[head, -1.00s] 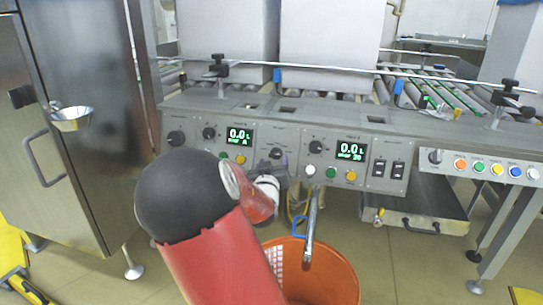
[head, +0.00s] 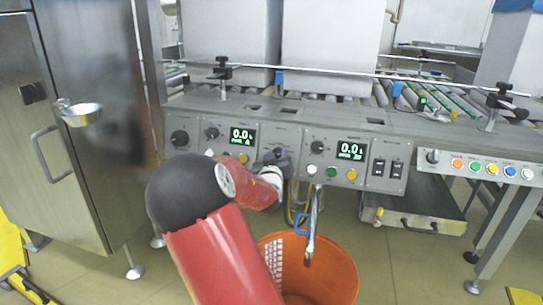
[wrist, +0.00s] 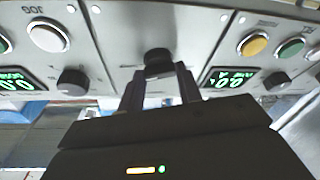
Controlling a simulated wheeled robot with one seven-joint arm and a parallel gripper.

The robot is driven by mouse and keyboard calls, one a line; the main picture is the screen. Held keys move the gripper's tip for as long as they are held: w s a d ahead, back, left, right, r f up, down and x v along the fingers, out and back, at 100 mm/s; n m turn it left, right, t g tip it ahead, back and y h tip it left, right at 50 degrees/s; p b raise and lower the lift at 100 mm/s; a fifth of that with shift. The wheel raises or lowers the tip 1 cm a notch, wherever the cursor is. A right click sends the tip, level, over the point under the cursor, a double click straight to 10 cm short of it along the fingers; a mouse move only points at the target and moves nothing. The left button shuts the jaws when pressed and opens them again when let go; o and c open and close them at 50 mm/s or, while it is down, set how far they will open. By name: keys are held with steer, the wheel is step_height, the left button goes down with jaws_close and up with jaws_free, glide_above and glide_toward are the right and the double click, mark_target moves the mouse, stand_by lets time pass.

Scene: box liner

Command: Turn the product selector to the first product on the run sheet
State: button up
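A dark round selector knob (wrist: 158,62) sits on the middle grey panel between the two display panels. In the wrist view, which appears inverted, the two fingers of my gripper (wrist: 160,88) stand apart, one on each side of the knob's near end. Contact with the knob is not clear. In the head view my gripper (head: 278,157) is at the middle panel and covers most of this knob. The knob's pointer and product markings cannot be read. I cannot make out a run sheet in either view.
Panels with green displays (head: 243,136) (head: 351,150), smaller knobs and coloured buttons flank the middle panel. Switches (head: 387,168) and a button row (head: 495,168) are further right. An orange bucket (head: 340,270) stands below. A steel cabinet (head: 75,190) is at left.

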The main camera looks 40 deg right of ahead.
steer(key=shift+d+r, duration=0.1)
steer(key=shift+c, duration=0.6)
steer(key=shift+d, duration=0.1)
steer(key=n, duration=0.2)
steer(key=shift+w+d+r+n+y, duration=0.1)
steer(key=shift+n+y, duration=0.2)
steer(key=shift+y, duration=0.1)
steer(key=shift+d+n+t+y+p, duration=0.1)
steer(key=shift+n+t+y+p, duration=0.3)
steer(key=shift+n, duration=1.05)
steer(key=shift+n+y+p, duration=0.1)
steer(key=shift+n+y, duration=0.6)
steer(key=shift+n, duration=0.75)
steer(key=o, duration=1)
steer(key=shift+s, duration=0.2)
